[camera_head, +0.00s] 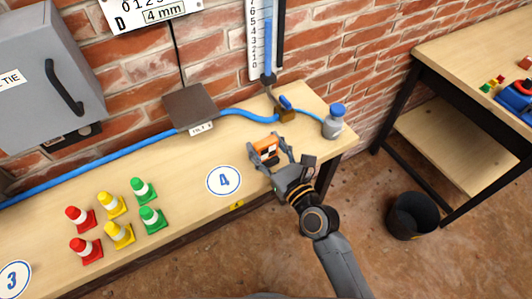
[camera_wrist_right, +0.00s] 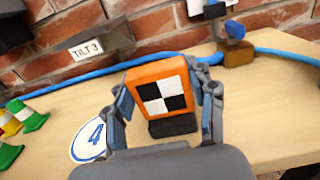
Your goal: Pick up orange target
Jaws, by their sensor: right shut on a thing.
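The orange target (camera_head: 266,149) is a small orange block with a black and white checkered face. It is near the right end of the wooden bench, beside the round "4" label. My right gripper (camera_head: 270,152) is shut on it, with one finger on each side. In the right wrist view the target (camera_wrist_right: 162,92) sits between the two fingers (camera_wrist_right: 166,105), slightly tilted, with a dark base below it. I cannot tell whether that base touches the bench. My left gripper is not in view.
Red, yellow and green cones (camera_head: 119,221) stand at the left on the bench (camera_head: 190,222). Behind the target are a blue hose (camera_head: 236,112), a brown valve block (camera_head: 286,115) and a grey bottle with a blue cap (camera_head: 333,124). A black bin (camera_head: 411,216) stands on the floor at right.

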